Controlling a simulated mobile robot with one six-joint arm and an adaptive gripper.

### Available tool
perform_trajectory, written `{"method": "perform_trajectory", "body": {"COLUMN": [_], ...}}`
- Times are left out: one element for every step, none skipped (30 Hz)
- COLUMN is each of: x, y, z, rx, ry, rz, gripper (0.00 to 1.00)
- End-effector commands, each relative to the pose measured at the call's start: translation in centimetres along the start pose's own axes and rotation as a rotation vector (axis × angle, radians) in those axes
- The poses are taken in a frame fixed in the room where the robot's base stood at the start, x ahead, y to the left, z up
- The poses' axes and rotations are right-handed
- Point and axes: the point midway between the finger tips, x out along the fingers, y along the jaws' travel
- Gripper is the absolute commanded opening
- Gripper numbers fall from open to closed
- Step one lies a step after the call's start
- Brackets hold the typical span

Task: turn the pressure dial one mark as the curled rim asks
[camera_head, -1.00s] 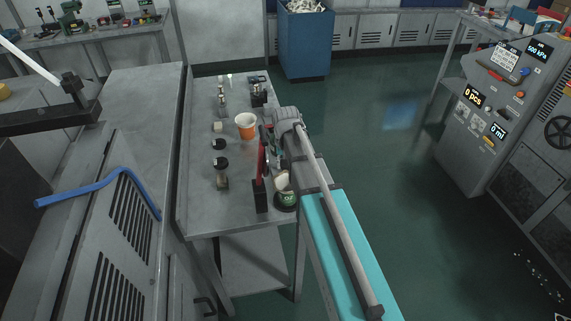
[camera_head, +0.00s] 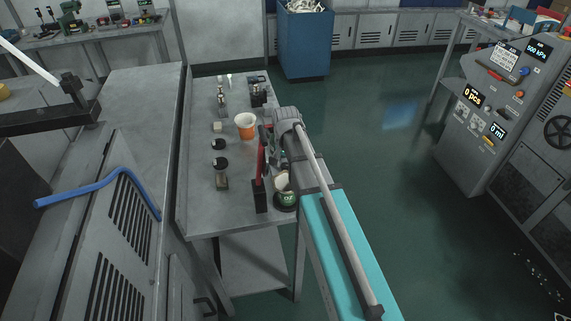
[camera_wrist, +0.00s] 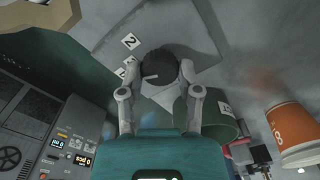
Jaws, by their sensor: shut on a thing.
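A dark round knob (camera_wrist: 158,62) with a white pointer line, apparently the pressure dial, shows in the wrist view. My gripper (camera_wrist: 155,82) is shut on it, one finger on each side. White number tags sit around it; one at its upper left reads 2 (camera_wrist: 131,41). Others are partly covered or hard to read. In the head view my gripper (camera_head: 272,148) is over the bench's right side, and my arm hides the dial. An orange and white paper cup (camera_head: 246,127) stands upright on the bench left of my gripper; it also shows in the wrist view (camera_wrist: 296,135). Its rim detail is too small to judge.
The metal bench (camera_head: 203,190) carries jars (camera_head: 221,165) and small fittings. A red upright part (camera_head: 261,168) stands close to my gripper. A grey console (camera_head: 478,125) with displays, one reading 500 kPa, is at the right. The green floor between is clear.

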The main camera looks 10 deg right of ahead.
Motion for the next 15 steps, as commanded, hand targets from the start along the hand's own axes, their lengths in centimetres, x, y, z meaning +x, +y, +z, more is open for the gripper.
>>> {"method": "perform_trajectory", "body": {"x": [0.02,0.02,0.02,0.02,0.02,0.02,0.02,0.01,0.01,0.01,0.01,0.01,0.01,0.01,0.01], "y": [-0.16,-0.16,-0.16,-0.16,-0.15,-0.13,-0.12,-0.11,-0.09,-0.09,-0.08,-0.07,-0.06,-0.06,-0.05], "z": [0.2,0.2,0.2,0.19,0.18,0.17,0.14,0.13,0.12,0.1,0.09,0.08,0.08,0.06,0.06], "rx": [-0.002,-0.002,-0.003,-0.003,-0.003,-0.003,-0.003,-0.003,-0.002,-0.002,-0.002,-0.002,-0.002,-0.002,-0.002], "ry": [-0.005,-0.005,-0.005,-0.005,-0.004,-0.004,-0.003,-0.003,-0.003,-0.002,-0.002,-0.002,-0.002,-0.002,-0.002], "rz": [-0.004,-0.004,-0.004,-0.004,-0.004,-0.003,-0.003,-0.003,-0.002,-0.002,-0.002,-0.002,-0.002,-0.001,-0.001], "gripper": [0.0,0.0,0.52,0.58,0.63,0.71,0.76,0.79,0.79,0.79,0.79,0.79,0.79,0.79,0.79]}}
